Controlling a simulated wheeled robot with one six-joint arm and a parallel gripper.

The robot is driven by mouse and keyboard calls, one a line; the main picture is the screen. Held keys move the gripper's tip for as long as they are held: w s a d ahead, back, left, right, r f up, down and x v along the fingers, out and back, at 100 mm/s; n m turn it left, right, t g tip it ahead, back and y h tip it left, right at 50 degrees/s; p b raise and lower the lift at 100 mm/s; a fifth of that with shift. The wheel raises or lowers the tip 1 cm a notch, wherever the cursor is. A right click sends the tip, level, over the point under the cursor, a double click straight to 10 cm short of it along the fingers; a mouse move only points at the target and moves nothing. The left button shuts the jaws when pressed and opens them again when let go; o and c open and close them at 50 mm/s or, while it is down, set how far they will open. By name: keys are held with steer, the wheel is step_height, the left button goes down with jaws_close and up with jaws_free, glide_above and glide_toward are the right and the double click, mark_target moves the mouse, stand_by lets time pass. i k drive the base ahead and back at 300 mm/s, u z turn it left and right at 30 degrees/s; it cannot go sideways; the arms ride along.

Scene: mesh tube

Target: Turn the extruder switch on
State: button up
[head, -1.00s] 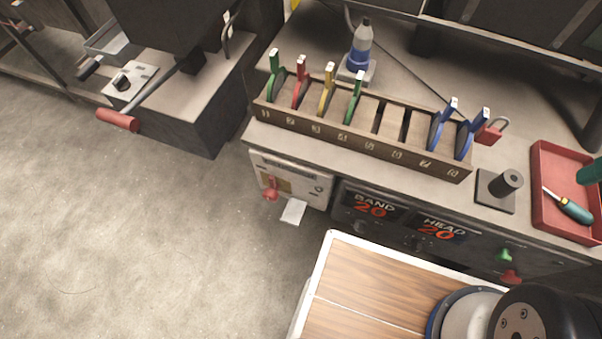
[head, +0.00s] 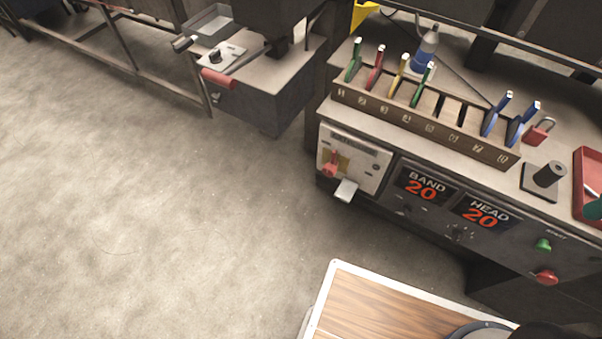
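A white panel (head: 368,160) sits on the front of the bench, at its left end. It carries a red handle (head: 331,168) over a yellowish plate, and a pale tag or flap (head: 346,190) sticks out below. To its right a dark panel (head: 400,205) shows the red displays BAND 20 and HEAD 20, with small dark knobs below. Further right are a green button (head: 544,245) and a red button (head: 546,278). My gripper is not in view.
Another machine with a red handle (head: 218,78) stands at upper left. Floor (head: 150,200) at left is clear.

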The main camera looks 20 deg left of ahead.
mark_target(329, 168)
steer(key=u, duration=2.3)
steer(key=k, duration=0.75)
steer(key=z, duration=1)
steer(key=i, duration=1)
steer(key=u, duration=1.15)
steer(key=k, duration=0.5)
steer(key=z, duration=0.95)
